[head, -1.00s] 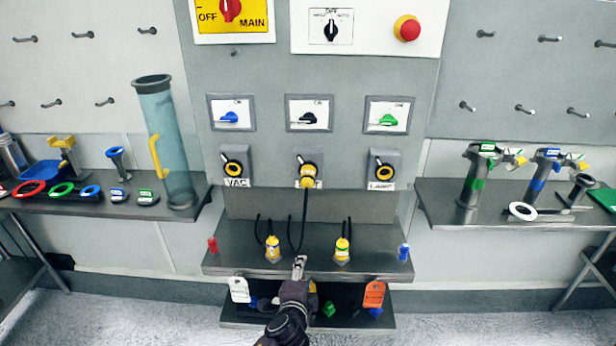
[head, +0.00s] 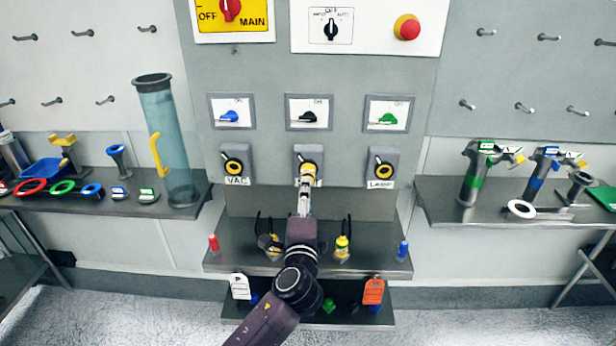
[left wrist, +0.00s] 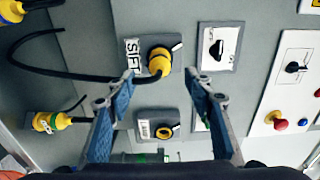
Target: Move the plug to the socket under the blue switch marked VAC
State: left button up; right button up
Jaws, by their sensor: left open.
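The yellow plug (head: 308,176) sits in the middle socket, under the black switch (head: 309,117). In the left wrist view the plug (left wrist: 160,62) is in the panel marked SIFT, with its black cable running left. The blue switch (head: 229,116) is at the left of the panel. The socket marked VAC (head: 233,166) below it is empty. My left gripper (head: 304,198) is just below the plug in the head view. In the left wrist view its fingers (left wrist: 152,92) are spread wide with nothing between them, and the plug shows beyond them. My right gripper is not in view.
The LAMP socket (head: 383,168) on the right is empty. Two loose yellow plugs stand on the shelf (head: 240,262), a left one (head: 264,242) partly behind my arm and a right one (head: 342,246). Red (head: 214,243) and blue (head: 403,250) pieces stand at its ends.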

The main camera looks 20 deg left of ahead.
pick_arm(q)
jog(key=shift+b+x, duration=1.3)
jog(key=shift+x, duration=3.25)
grip_shut()
jog(key=shift+s+f, duration=0.1)
jog(key=shift+s+d+f, duration=0.1)
jog(key=shift+s, duration=0.05)
jog(key=shift+s+d+r+p, duration=0.1)
jog(key=shift+s+r+p, duration=0.1)
jog(key=shift+s, duration=0.2)
jog(key=shift+s+d+r+p, duration=0.1)
jog(key=shift+s+p, duration=0.1)
jog(key=shift+s, duration=0.15)
jog(key=shift+s+d+f, duration=0.1)
jog(key=shift+s+f, duration=0.05)
jog(key=shift+s, duration=0.2)
